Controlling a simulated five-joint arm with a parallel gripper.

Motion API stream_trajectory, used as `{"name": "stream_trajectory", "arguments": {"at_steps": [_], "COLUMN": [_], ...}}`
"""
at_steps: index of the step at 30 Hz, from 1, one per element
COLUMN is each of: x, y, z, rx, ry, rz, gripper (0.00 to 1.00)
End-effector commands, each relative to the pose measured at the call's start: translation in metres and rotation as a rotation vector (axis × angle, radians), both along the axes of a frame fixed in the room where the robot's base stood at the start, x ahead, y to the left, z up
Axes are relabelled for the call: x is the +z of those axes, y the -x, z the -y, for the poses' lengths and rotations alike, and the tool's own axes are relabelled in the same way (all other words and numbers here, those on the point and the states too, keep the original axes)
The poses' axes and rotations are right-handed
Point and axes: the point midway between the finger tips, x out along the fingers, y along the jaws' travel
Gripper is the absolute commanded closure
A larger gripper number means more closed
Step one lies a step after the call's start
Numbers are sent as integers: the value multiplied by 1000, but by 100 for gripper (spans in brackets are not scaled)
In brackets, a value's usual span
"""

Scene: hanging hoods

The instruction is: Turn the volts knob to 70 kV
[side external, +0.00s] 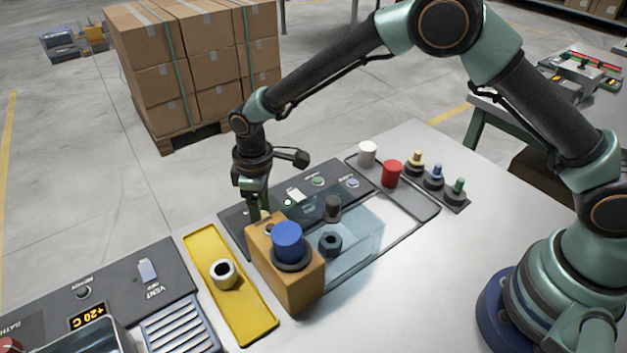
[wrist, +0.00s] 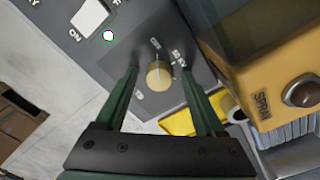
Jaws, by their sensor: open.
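The volts knob appears to be the round tan knob (wrist: 158,77) on a dark grey panel (wrist: 118,62) in the wrist view. Small white marks surround it, one seeming to include "KV"; I cannot read its setting. My gripper (wrist: 160,73) is open, with one green finger on each side of the knob and gaps visible between. In the side view my gripper (side external: 257,208) points down at the panel (side external: 232,222), behind an orange box. The box hides the knob there.
The orange box (side external: 295,290) with a blue cap (side external: 288,240) stands close beside my gripper. A clear hood (side external: 362,240) is right of it. A yellow tray (side external: 236,318) holds a white ring (side external: 223,273). A white switch (wrist: 90,15) and lit lamp (wrist: 108,36) are near the knob.

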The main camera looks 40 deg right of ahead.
Motion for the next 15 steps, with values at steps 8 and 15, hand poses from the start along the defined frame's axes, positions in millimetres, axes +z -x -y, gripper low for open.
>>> {"name": "stream_trajectory", "arguments": {"at_steps": [8, 15], "x": [0, 0], "y": [0, 1], "z": [0, -1], "rx": [1, -16], "ry": [0, 1], "rz": [0, -2], "gripper": [100, 100]}}
